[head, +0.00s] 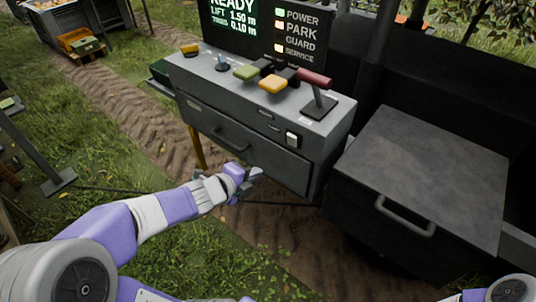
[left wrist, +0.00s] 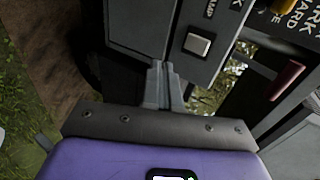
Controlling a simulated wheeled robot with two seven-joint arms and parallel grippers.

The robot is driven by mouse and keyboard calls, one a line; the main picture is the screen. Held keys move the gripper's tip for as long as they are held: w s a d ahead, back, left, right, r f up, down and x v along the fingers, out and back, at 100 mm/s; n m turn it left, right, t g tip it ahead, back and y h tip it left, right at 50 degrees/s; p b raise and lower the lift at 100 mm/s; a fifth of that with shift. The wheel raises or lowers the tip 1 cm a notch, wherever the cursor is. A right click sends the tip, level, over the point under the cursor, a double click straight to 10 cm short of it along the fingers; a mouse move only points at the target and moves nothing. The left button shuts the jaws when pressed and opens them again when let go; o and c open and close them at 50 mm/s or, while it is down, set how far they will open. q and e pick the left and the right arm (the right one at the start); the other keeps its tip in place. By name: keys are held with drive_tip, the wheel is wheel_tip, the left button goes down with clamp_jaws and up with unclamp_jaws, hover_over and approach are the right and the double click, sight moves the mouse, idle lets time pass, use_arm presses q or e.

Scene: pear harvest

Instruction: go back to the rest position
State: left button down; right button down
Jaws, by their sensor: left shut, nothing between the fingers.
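My left gripper (head: 256,172) reaches in from the left in the head view, just in front of the lower part of the grey control console (head: 235,112). Its fingers are together and empty. In the left wrist view the closed fingers (left wrist: 163,84) point toward the console front, close below a pale rocker switch (left wrist: 197,44). I cannot tell whether they touch the console. My right gripper is not in view; only a piece of my right arm shows at the bottom right of the head view.
The console top carries a red-handled lever (head: 317,90) and green and yellow levers. A display (head: 262,28) reading READY stands behind. A dark box with a handle (head: 420,170) stands at right. Grass and a dirt track lie below. A metal post foot (head: 60,181) stands at left.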

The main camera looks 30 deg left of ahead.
use_arm(q)
drive_tip(key=w+d+f+n+g+h+p, duration=0.1)
drive_tip(key=d+f+n+g+p, duration=0.15)
drive_tip(key=d+f+n, duration=0.5)
drive_tip(key=w+d+f+n+g+h+p, duration=0.1)
drive_tip(key=d+f+n+g, duration=0.3)
drive_tip(key=f, duration=0.6)
drive_tip(key=s+d+f+n+g+h+p, duration=0.1)
drive_tip(key=s+d+f+n+g+p, duration=0.2)
drive_tip(key=s+d+f+n, duration=0.6)
drive_tip(key=s+f+n+g, duration=0.1)
drive_tip(key=s+f+g, duration=0.1)
drive_tip(key=s+f, duration=0.1)
drive_tip(key=shift+s+f, duration=0.25)
drive_tip(key=shift+s, duration=0.15)
drive_tip(key=shift+d, duration=0.1)
